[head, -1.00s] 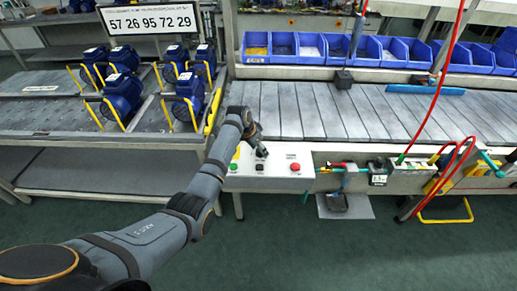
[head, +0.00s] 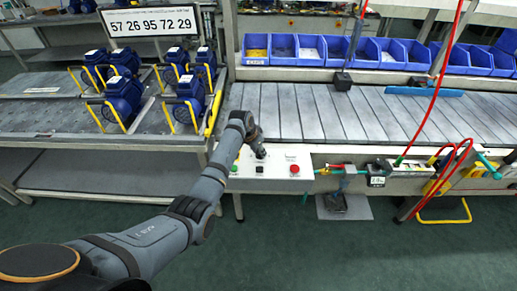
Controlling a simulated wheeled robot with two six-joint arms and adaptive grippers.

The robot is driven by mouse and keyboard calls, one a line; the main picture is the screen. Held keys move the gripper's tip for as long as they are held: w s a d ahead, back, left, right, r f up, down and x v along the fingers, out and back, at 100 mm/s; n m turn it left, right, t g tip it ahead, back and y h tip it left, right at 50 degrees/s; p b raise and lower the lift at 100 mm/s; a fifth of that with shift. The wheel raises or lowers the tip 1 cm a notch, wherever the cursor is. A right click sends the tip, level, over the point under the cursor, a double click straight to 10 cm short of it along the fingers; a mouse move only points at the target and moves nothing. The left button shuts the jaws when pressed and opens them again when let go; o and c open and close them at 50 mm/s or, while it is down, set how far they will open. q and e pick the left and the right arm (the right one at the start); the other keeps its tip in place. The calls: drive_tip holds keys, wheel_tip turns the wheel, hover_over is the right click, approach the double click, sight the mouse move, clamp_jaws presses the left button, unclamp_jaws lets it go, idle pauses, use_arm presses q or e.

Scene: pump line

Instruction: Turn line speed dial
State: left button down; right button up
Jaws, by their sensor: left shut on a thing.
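The white control panel (head: 275,179) is on the front of the line, with a red button (head: 294,169) at its right, a green button (head: 234,168) at its left and a small black switch (head: 260,169) low in its middle. My left gripper (head: 260,153) is over the upper middle of the panel, pointing down at it and shut on the line speed dial. The gripper and wrist hide the dial. My right gripper is not in the head view.
Behind the panel runs a grey slatted conveyor (head: 320,112), with blue bins (head: 312,48) above it. Blue pumps (head: 124,95) with yellow handles stand on the left bench. Red hoses (head: 450,165) and tools hang at the right.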

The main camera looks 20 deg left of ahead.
use_arm(q)
drive_tip(key=n+p, duration=0.1)
drive_tip(key=n+y+p, duration=0.1)
drive_tip(key=p, duration=0.1)
drive_tip(key=shift+d+r, duration=0.2)
drive_tip(key=shift+r, duration=0.05)
drive_tip(key=shift+n+y+p, duration=0.3)
drive_tip(key=shift+n+p, duration=0.3)
drive_tip(key=shift+n, duration=0.5)
drive_tip(key=shift+d+f+n+y+p, duration=0.15)
drive_tip(key=shift+n+y+p, duration=0.2)
drive_tip(key=shift+n, duration=0.55)
drive_tip(key=shift+f+n+y, duration=0.1)
drive_tip(key=shift+n+y, duration=0.35)
drive_tip(key=shift+n, duration=0.65)
drive_tip(key=shift+d+n+y+b, duration=0.1)
drive_tip(key=shift+n+y+b, duration=0.3)
drive_tip(key=shift+n, duration=0.8)
drive_tip(key=c, duration=1)
unclamp_jaws()
